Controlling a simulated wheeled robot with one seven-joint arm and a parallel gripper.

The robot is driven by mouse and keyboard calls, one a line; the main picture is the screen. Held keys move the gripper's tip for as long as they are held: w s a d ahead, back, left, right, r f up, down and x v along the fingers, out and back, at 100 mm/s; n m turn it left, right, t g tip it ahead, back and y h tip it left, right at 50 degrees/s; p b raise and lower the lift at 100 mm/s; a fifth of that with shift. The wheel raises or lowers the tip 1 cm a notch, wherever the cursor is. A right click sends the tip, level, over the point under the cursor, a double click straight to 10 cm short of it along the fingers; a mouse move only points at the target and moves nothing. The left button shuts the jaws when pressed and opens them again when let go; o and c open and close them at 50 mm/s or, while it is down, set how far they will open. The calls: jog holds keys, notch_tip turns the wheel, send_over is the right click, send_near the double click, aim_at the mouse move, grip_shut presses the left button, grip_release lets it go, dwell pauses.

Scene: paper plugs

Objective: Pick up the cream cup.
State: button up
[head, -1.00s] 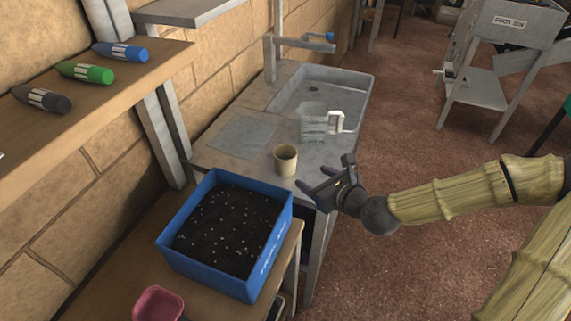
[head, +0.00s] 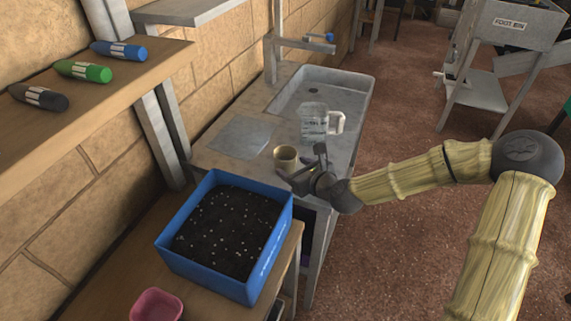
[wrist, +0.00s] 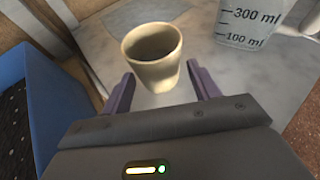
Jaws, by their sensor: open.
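The cream cup (head: 285,156) stands upright on the grey sink counter, near its front edge, left of the measuring jug. In the wrist view the cup (wrist: 153,68) stands just beyond and between my two purple fingertips, and looks empty inside. My gripper (head: 298,171) is beside the cup on its near right side in the head view. In the wrist view my gripper (wrist: 160,84) is open, with a finger on each side of the cup's lower part. I cannot tell whether either finger touches it.
A clear measuring jug (head: 313,122) with a white handle stands close behind the cup; it also shows in the wrist view (wrist: 250,20). A blue crate (head: 264,262) of dark soil stands in front on a wooden bench. A grey sheet (head: 240,136) lies left of the cup.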

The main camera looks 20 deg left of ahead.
aim_at(285, 164)
jog(key=x, duration=0.5)
jog(key=shift+s+f, duration=0.15)
jog(key=shift+s, duration=0.05)
jog(key=shift+w+a, duration=0.15)
jog(key=shift+a, duration=0.1)
jog(key=shift+w+d, duration=0.1)
jog(key=shift+d, duration=0.15)
jog(key=shift+s+a, duration=0.25)
jog(key=shift+s, duration=0.05)
jog(key=shift+d, duration=0.1)
jog(key=c, duration=0.7)
